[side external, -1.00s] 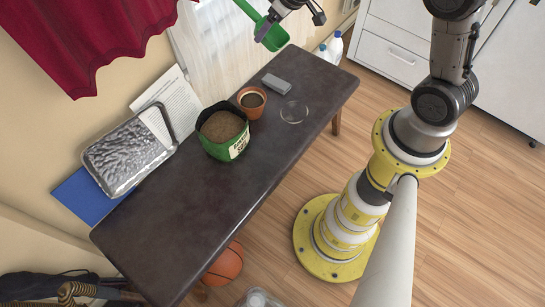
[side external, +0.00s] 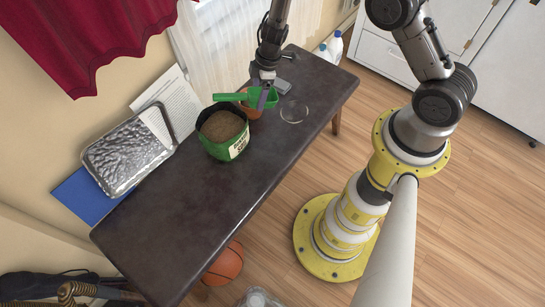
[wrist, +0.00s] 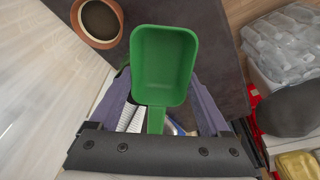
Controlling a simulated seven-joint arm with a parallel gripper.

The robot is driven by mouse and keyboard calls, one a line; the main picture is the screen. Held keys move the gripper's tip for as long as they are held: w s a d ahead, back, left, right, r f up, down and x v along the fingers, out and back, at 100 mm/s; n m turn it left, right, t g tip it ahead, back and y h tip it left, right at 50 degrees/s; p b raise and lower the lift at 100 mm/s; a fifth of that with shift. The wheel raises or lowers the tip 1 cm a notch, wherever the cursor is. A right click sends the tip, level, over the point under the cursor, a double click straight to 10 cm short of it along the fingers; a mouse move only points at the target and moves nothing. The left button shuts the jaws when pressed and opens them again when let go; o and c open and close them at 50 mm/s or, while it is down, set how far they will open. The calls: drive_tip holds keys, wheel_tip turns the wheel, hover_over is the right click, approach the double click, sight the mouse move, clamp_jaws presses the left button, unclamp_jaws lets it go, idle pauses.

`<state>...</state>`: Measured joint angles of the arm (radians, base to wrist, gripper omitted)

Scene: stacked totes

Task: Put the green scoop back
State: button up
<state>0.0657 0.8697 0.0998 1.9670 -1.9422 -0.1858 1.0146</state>
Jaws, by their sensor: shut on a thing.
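My gripper (side external: 263,99) is shut on the green scoop (side external: 249,96) and holds it above the table, over the far side of the terracotta pot (side external: 252,113). The scoop's handle points left, toward the green soil bag (side external: 237,148). In the wrist view, the scoop (wrist: 163,62) shows its bowl facing the camera and looking empty, between my purple fingers. The pot is partly hidden by the scoop in the side view; it also shows in the wrist view (wrist: 98,40), holding dark soil. The open bag is full of brown soil.
On the dark table (side external: 190,200) are a grey block (side external: 285,87) and a clear glass dish (side external: 294,112). A foil tray (side external: 125,160), a paper sheet and a blue folder (side external: 88,200) lie at the left edge. The table's front half is clear. A basketball (side external: 225,265) is on the floor.

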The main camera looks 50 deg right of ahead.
drive_tip(key=shift+s+a+f+n+g+h, duration=0.3)
drive_tip(key=shift+s+a+f+n, duration=0.75)
drive_tip(key=shift+f, duration=2.65)
drive_tip(key=shift+s+a+f+n+g+h, duration=0.4)
drive_tip(key=shift+s+f+n, duration=1.15)
drive_tip(key=shift+f, duration=2.2)
drive_tip(key=shift+s+a+f+n+g+h, duration=0.2)
drive_tip(key=shift+s+a+f+n, duration=0.9)
drive_tip(key=shift+f, duration=2.6)
drive_tip(key=shift+s+d+n, duration=0.1)
drive_tip(key=shift+d+n, duration=0.15)
drive_tip(key=shift+n, duration=0.05)
drive_tip(key=o, duration=1.4)
drive_tip(key=shift+f, duration=0.1)
wheel_tip(320, 180, up, 12)
drive_tip(key=shift+r, duration=0.2)
